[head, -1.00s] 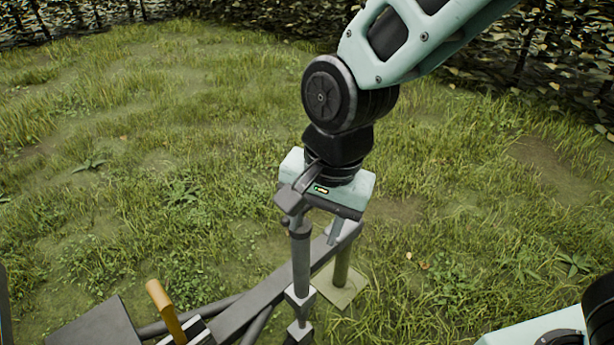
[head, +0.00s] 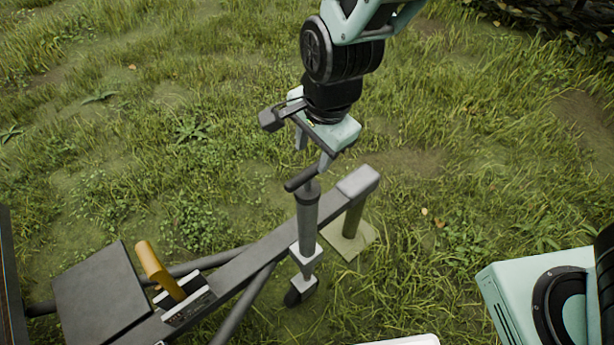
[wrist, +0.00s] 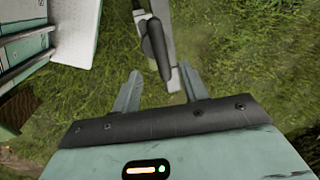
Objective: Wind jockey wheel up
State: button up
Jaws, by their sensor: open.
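The jockey wheel stands upright beside the grey drawbar (head: 265,255). Its tube (head: 307,222) rises from a clamp, and its small dark wheel (head: 300,292) shows low by the grass; I cannot tell whether it touches the ground. The dark crank handle (head: 301,179) sits on top of the tube. My gripper (head: 312,154) is open and empty, just above and behind the handle. In the wrist view the handle (wrist: 155,45) lies ahead of my open fingers (wrist: 160,82), lined up with the gap between them, and looks apart from both.
A post (head: 353,220) on a flat plate (head: 345,243) stands under the drawbar's end. An orange-yellow lever (head: 155,266) and a dark flat panel (head: 100,295) are at the lower left. Open grass lies behind and to the right.

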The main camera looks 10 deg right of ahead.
aim_at(308, 173)
jog(key=f, duration=0.3)
jog(key=w+f+b, duration=0.1)
jog(key=f, duration=0.2)
jog(key=a+f, duration=0.1)
jog(key=f, duration=0.2)
jog(key=shift+w, duration=0.2)
jog(key=shift+c, duration=0.3)
jog(key=c, duration=0.9)
